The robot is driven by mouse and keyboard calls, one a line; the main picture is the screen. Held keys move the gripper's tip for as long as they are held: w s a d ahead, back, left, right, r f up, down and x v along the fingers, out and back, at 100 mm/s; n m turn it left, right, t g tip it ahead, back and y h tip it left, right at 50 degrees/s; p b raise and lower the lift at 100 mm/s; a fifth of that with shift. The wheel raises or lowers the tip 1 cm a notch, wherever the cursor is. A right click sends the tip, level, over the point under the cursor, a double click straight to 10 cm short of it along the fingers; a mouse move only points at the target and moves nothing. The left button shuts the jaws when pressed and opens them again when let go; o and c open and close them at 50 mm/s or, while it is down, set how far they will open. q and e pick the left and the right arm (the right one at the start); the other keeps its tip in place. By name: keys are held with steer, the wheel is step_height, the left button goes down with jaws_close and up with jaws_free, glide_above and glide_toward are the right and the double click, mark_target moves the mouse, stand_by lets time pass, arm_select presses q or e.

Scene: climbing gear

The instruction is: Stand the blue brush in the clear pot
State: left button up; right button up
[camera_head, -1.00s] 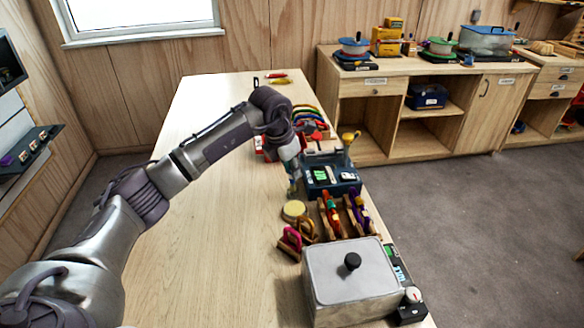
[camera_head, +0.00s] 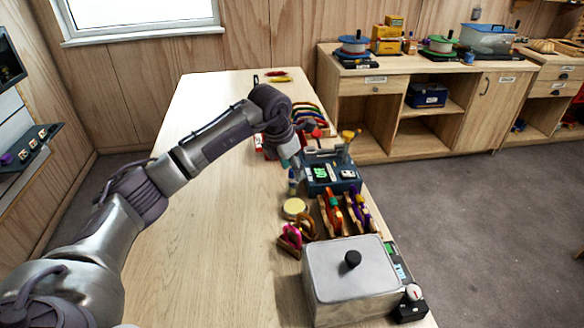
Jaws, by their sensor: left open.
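My left gripper (camera_head: 289,160) hangs over the right side of the long wooden table, pointing down. It is open, though its fingers are small and partly hidden by the wrist. A small upright blue thing (camera_head: 292,182), which looks like the blue brush, stands just below the fingertips, left of the blue-grey device. The clear pot is hard to make out; I cannot tell whether the blue thing stands inside it. My right gripper is not in view.
A blue-grey device (camera_head: 331,173) stands right of the gripper. Nearer are a round yellowish tin (camera_head: 294,208), wooden racks of coloured gear (camera_head: 342,212) and a large metal box (camera_head: 350,278) with a black knob. The table's left part (camera_head: 200,240) is clear.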

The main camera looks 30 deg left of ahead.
arm_select(q)
steer(key=v, duration=1.1)
steer(key=shift+r, duration=0.3)
steer(key=shift+s+a, duration=0.1)
